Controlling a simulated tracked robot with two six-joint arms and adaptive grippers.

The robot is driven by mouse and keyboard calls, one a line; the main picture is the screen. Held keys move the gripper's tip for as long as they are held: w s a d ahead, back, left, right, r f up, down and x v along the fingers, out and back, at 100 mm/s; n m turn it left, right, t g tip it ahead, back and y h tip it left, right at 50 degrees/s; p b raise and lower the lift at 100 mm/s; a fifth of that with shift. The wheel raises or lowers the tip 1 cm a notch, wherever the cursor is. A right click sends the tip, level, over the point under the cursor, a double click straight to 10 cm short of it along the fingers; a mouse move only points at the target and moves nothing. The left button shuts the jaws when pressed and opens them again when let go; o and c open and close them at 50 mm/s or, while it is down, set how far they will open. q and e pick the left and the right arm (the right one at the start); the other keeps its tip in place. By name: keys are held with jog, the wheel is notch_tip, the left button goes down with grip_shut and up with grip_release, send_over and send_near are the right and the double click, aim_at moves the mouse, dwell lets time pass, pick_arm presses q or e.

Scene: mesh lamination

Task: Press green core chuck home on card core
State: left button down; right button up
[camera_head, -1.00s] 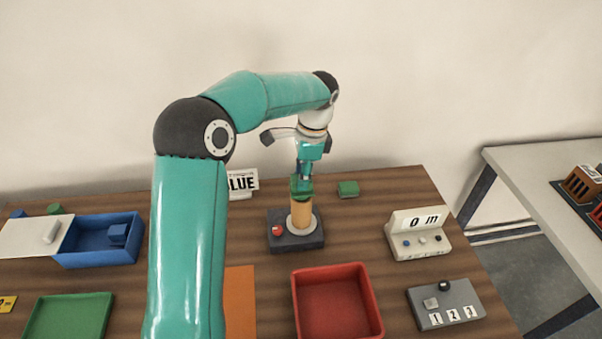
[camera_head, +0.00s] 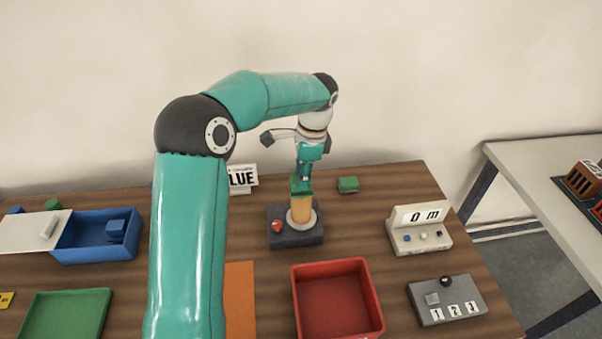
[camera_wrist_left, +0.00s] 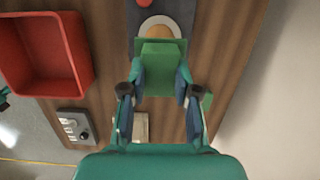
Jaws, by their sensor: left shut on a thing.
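The card core (camera_head: 301,210) is a tan tube standing upright in a pale ring on a dark base (camera_head: 285,240). The green core chuck (camera_head: 301,187) is at its top end, and I cannot tell whether any gap is left between them. My left gripper (camera_head: 304,178) comes down from above and is shut on the chuck. In the left wrist view the chuck (camera_wrist_left: 160,56) sits between the fingers of my left gripper (camera_wrist_left: 160,82) and hides most of the core (camera_wrist_left: 168,30). My right gripper is not in view.
A red button (camera_head: 277,226) is on the base left of the core. A loose green block (camera_head: 348,185) lies behind right. A red tray (camera_head: 374,310) stands in front, a display box (camera_head: 420,238) to the right, and a blue box (camera_head: 90,258) to the left.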

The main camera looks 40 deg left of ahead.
pick_arm(q)
jog(key=shift+f, duration=0.15)
jog(key=c, duration=0.8)
grip_release()
jog(key=shift+o, duration=0.2)
notch_tip(320, 180, up, 12)
jog(key=w+d, duration=0.1)
jog(key=shift+w, duration=0.25)
